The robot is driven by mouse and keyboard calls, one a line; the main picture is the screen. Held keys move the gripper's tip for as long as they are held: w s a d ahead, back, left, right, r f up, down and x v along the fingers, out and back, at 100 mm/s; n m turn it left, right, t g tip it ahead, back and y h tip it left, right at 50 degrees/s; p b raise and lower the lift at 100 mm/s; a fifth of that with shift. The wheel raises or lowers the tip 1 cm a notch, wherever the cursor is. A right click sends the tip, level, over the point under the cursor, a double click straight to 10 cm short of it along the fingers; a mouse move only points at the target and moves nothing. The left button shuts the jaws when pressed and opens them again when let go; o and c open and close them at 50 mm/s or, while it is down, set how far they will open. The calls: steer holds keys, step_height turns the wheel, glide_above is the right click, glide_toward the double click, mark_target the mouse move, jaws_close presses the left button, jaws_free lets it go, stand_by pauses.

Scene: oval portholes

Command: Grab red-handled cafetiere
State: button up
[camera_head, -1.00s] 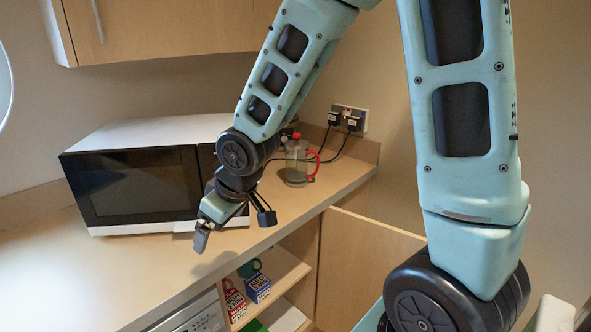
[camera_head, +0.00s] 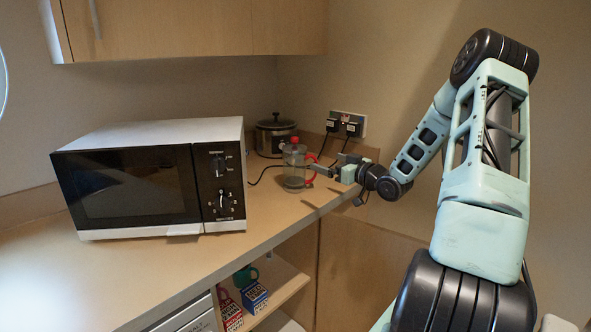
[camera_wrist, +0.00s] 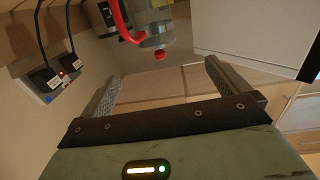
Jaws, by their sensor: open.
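The cafetiere (camera_head: 294,168) is a clear glass jug with a red knob on top and a red handle on its right side. It stands upright on the counter in the head view. In the wrist view the cafetiere (camera_wrist: 155,22) shows at the top, with its red handle (camera_wrist: 118,22) to the left; part of it is cut off by the frame. My gripper (camera_head: 325,167) is at the handle side of the cafetiere, its fingers pointing left towards it. In the wrist view my gripper (camera_wrist: 158,80) is open, with nothing between the fingers.
A microwave (camera_head: 150,180) stands on the counter to the left. A dark-lidded cooker (camera_head: 275,136) is behind the cafetiere. Plugs and cables (camera_head: 342,126) are on the wall behind. Shelves below hold boxes (camera_head: 253,298) and a green mug (camera_head: 246,276). The front counter is clear.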

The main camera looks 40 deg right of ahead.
steer(key=p, duration=0.3)
glide_toward(295, 146)
steer(key=w, duration=0.3)
steer(key=w+f, duration=0.1)
steer(key=shift+w+a, duration=0.15)
steer(key=shift+a, duration=0.2)
steer(key=w, duration=0.1)
steer(key=w+p, duration=0.1)
steer(key=w, duration=0.1)
steer(key=w+p, duration=0.1)
steer(key=shift+w+d+r, duration=0.2)
steer(key=shift+w+r, duration=0.1)
steer(key=shift+w+f+p, duration=0.1)
steer(key=shift+w+p, duration=0.2)
steer(key=shift+w, duration=0.15)
steer(key=c, duration=1.8)
